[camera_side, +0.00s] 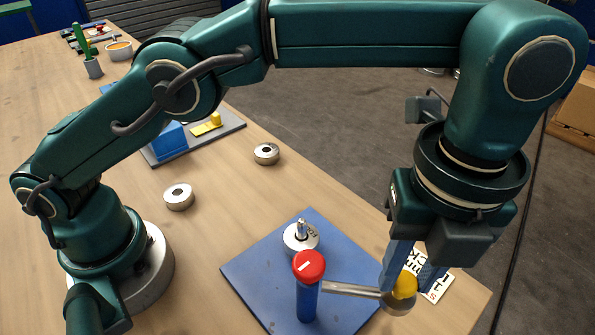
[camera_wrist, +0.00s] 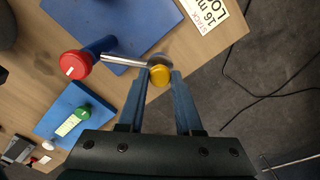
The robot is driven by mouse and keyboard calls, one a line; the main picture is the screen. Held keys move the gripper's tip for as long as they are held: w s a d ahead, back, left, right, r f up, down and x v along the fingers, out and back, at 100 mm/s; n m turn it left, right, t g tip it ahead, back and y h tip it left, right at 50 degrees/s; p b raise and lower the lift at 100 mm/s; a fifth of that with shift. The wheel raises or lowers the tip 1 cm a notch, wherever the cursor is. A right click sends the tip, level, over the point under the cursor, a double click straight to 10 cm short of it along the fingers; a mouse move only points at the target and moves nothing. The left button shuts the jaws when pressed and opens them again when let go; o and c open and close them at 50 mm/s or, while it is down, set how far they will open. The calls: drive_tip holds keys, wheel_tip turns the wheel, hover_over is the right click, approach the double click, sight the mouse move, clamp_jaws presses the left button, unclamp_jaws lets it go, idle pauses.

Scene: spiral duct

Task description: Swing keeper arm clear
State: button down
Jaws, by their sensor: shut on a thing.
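The keeper arm is a silver bar (camera_side: 350,289) running from a blue post with a red cap (camera_side: 309,265) to a round metal end with a yellow knob (camera_side: 405,284). My gripper (camera_side: 408,280) is shut on the yellow knob, at the plate's right edge. In the wrist view, the knob (camera_wrist: 159,75) sits between my gripper's fingertips (camera_wrist: 161,77), and the bar (camera_wrist: 122,59) reaches left to the red cap (camera_wrist: 75,64). A silver ring (camera_side: 300,237) sits around an upright peg on the blue plate (camera_side: 257,279). The bar points right, apart from this ring.
Two loose silver rings (camera_side: 179,197) (camera_side: 266,154) lie on the wooden table. A white label (camera_side: 436,288) is near the table's right edge, partly behind my fingers. A blue block with a green knob (camera_wrist: 83,113) shows in the wrist view. A grey board with a yellow piece (camera_side: 207,125) lies farther back.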

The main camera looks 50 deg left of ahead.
drive_tip(key=shift+s+d+r, duration=0.1)
drive_tip(key=shift+d, duration=0.05)
drive_tip(key=c, duration=0.6)
unclamp_jaws()
